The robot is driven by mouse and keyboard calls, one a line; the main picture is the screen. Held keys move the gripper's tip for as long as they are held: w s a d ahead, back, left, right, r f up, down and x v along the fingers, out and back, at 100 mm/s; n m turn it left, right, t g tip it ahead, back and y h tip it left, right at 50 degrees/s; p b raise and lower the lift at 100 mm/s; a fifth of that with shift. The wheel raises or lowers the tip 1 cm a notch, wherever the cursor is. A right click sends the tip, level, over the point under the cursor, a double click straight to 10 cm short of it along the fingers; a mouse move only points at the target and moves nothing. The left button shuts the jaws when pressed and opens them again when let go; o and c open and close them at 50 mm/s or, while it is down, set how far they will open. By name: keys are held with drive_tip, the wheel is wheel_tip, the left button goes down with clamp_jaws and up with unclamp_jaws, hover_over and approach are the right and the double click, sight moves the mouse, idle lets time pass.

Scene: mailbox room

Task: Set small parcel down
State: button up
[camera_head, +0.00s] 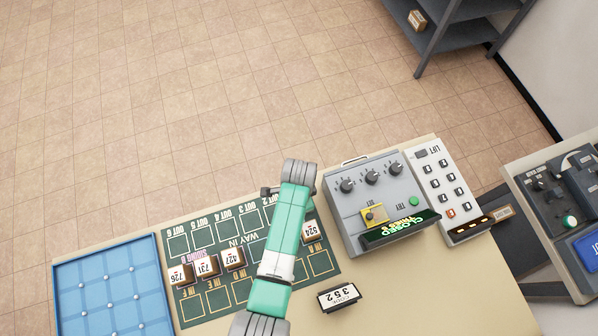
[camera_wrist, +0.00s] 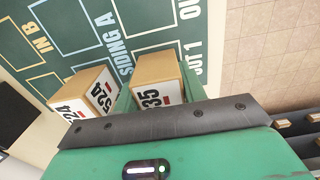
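A brown parcel with a white label reading 35 (camera_wrist: 157,82) is between the green fingers of my gripper (camera_wrist: 157,72) in the wrist view. The fingers lie close along both its sides. It shows over the green sorting mat (camera_wrist: 150,25) near the SIDING A and OUT 1 lettering; I cannot tell whether its underside touches the mat. Another parcel, labelled 524 (camera_wrist: 90,92), stands just left of the fingers; it also shows right of my arm in the head view (camera_head: 312,232). My arm hides the held parcel in the head view.
Parcels 726 (camera_head: 180,275), 731 (camera_head: 207,265) and 427 (camera_head: 233,258) stand on the mat left of my arm. A blue tray (camera_head: 110,290) is at the left. A grey control box (camera_head: 380,205) and a 352 code display (camera_head: 340,296) are at the right.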

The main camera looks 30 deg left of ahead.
drive_tip(key=o, duration=0.4)
drive_tip(key=shift+c, duration=0.2)
wheel_tip(320, 180, up, 12)
drive_tip(key=shift+r+p, duration=0.15)
drive_tip(key=shift+p, duration=0.8)
